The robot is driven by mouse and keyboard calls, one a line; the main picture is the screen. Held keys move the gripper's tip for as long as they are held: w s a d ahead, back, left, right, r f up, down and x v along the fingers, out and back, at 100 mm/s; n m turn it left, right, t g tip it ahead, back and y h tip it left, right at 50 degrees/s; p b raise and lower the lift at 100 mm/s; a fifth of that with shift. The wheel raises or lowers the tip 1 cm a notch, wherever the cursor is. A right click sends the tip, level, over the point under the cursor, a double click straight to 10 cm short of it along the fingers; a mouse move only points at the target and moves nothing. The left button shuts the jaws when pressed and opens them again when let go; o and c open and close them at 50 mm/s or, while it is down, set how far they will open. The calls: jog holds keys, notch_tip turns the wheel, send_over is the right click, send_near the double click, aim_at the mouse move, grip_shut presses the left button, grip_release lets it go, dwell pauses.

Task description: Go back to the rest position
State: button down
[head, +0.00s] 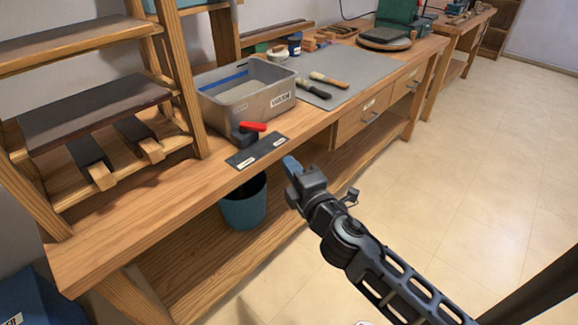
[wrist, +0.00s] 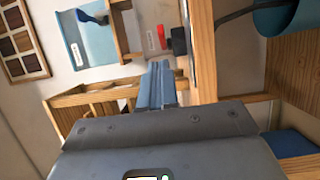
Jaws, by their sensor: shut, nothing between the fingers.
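My gripper (head: 291,163) is in front of the wooden workbench (head: 185,195), above the floor side of its front edge. Its blue fingers are together and hold nothing. They also show closed in the wrist view (wrist: 157,72). The gripper is apart from the bench and its contents. Two dark pieces with wooden ends, a left one (head: 90,160) and a right one (head: 137,135), lie on the low part of the wooden rack (head: 178,70) at the left. A red-handled tool (head: 250,128) stands by a dark labelled plate (head: 257,151) near the bench edge.
A grey metal bin (head: 245,105) and a grey mat (head: 365,72) with two handled tools are on the bench. A blue bucket (head: 243,203) stands on the lower shelf. The floor (head: 480,170) to the right is clear.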

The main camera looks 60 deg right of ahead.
dwell(0.4)
jog(key=s+a+f+m+y, duration=0.1)
jog(key=s+a+f+y, duration=0.15)
jog(key=s+a, duration=0.35)
jog(key=s+a+f+m+y, duration=0.15)
jog(key=s+a+y, duration=0.25)
jog(key=a, duration=0.4)
jog(key=s+a+r+m+y, duration=0.4)
jog(key=s+a+r+m, duration=0.4)
jog(key=s+a, duration=0.2)
jog(key=shift+s+a+t, duration=0.2)
jog(key=shift+s+t, duration=0.1)
jog(key=shift+s, duration=0.95)
